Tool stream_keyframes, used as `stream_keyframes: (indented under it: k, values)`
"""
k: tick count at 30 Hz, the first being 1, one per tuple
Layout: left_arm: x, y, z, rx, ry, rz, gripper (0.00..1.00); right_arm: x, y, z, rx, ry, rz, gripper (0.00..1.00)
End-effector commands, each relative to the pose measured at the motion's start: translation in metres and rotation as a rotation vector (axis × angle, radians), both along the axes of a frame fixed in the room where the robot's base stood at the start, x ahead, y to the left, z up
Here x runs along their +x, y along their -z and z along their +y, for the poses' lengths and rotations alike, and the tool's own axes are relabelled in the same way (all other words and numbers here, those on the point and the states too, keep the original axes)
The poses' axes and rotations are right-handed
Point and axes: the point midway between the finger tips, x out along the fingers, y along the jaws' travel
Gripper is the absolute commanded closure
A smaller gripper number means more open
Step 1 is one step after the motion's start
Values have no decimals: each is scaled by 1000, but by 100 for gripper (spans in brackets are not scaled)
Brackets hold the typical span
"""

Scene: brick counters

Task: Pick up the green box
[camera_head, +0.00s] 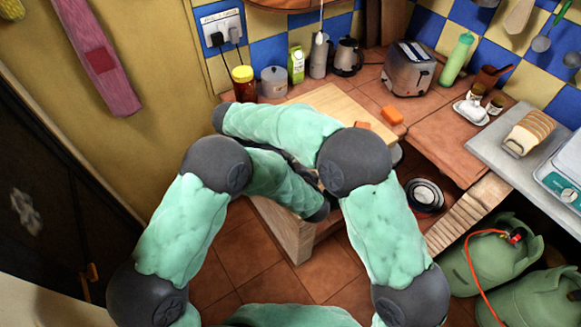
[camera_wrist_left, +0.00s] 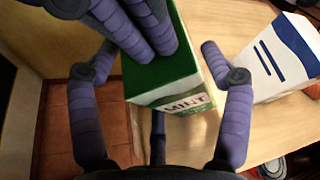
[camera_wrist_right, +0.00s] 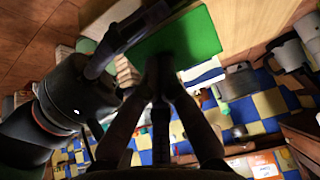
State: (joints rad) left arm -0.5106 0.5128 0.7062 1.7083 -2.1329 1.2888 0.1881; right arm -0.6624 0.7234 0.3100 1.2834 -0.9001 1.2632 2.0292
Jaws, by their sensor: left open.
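The green box (camera_wrist_left: 170,75), with a green face and a white label reading MINT, stands on the wooden board in the left wrist view. My left gripper (camera_wrist_left: 160,85) is open, with purple fingers on both sides of the box in the picture. Fingers of my other hand lie over its green face from above. In the right wrist view a broad green face of the box (camera_wrist_right: 190,40) is close beyond the fingers of my right gripper (camera_wrist_right: 163,75). Whether these grip it is unclear. In the head view my arms hide the box and both grippers.
A white and blue carton (camera_wrist_left: 280,60) stands right of the box. On the counter are an orange block (camera_head: 392,115), a toaster (camera_head: 408,70), a jar (camera_head: 244,85) and a green-and-white carton (camera_head: 296,65) by the wall. The wooden board's (camera_head: 325,97) far part is clear.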

Motion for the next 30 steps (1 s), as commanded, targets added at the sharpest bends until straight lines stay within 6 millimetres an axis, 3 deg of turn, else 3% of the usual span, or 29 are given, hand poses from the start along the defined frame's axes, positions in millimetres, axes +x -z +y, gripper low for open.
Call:
stream_keyframes:
  k: [1, 6, 17, 22, 30]
  values:
    - [6, 2, 3, 0, -2, 0, 21, -3, 8, -2, -6, 0, 13, 100]
    - [16, 6, 7, 0, -1, -1, 21, -3, 8, -2, -6, 1, 13, 100]
    - [19, 7, 8, 0, -1, -1, 21, -2, 8, -2, -5, 0, 12, 100]
    - [19, 7, 8, 0, -1, -1, 63, -2, 7, -2, -5, 0, 12, 100]
    - [19, 8, 8, 1, -1, 2, 67, -2, 5, -2, -5, 0, 11, 100]
